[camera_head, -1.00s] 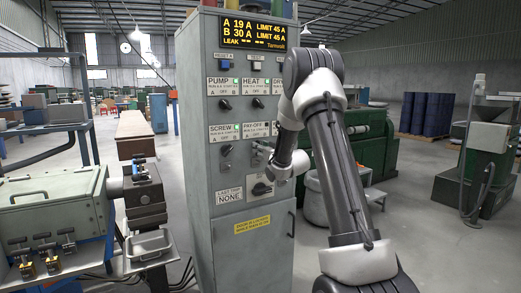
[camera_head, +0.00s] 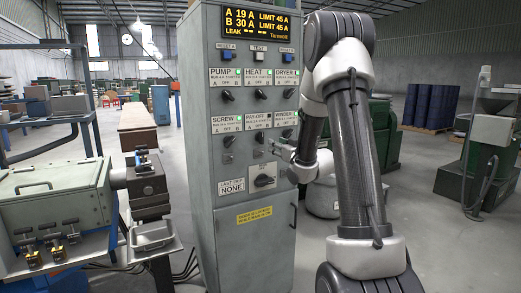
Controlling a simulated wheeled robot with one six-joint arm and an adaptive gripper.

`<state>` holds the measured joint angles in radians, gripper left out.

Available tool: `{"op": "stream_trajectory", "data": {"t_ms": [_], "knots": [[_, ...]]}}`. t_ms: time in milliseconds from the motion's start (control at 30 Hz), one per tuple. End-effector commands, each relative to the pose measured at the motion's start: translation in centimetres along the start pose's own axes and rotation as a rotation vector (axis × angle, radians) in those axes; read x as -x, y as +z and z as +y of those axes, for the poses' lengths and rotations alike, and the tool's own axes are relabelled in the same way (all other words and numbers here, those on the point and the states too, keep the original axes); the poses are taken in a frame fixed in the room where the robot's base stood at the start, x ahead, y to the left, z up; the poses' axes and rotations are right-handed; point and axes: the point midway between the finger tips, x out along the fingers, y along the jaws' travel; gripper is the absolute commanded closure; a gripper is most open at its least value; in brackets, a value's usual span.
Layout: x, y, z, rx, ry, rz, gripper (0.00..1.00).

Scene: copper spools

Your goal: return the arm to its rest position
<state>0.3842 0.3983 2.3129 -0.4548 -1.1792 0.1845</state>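My gripper (camera_head: 283,150) is small in the picture, at the right edge of the grey control cabinet (camera_head: 243,250), level with the lower row of switches. Its fingers are too small to tell open from shut, and I cannot tell if it touches the panel. No held object shows. My arm rises on the right, bends at the top and comes down to the gripper. The panel has PUMP, HEAT and DRYER switches above SCREW, PAY-OFF and WINDER. The display (camera_head: 255,23) reads A 19 A, B 30 A. The last-trip label (camera_head: 231,187) reads NONE.
A grey-green machine (camera_head: 55,200) with a metal tray (camera_head: 153,236) stands close on the left. A green machine (camera_head: 475,165) and blue drums (camera_head: 430,106) are on the right. Bare floor (camera_head: 440,240) lies at the lower right.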

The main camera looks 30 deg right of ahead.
Motion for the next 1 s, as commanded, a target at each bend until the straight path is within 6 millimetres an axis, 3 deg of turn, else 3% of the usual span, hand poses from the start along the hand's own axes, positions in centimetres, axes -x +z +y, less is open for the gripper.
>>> {"op": "stream_trajectory", "data": {"t_ms": [167,267,367,433,500,633,800,1000], "knots": [[0.0,0.0,0.0,0.004,0.000,-0.001,0.65],[0.0,1.5,0.3,0.013,0.012,-0.061,0.65],[0.9,5.6,1.4,0.020,0.059,-0.231,0.65],[2.9,10.0,2.4,0.014,0.109,-0.418,0.65],[6.3,13.2,3.2,0.007,0.164,-0.612,0.65],[13.7,14.6,2.3,-0.013,0.235,-0.927,0.65],[24.8,11.4,-2.6,-0.061,0.256,-1.255,0.65],[35.5,6.1,-9.6,-0.100,0.185,-1.439,0.65]]}}
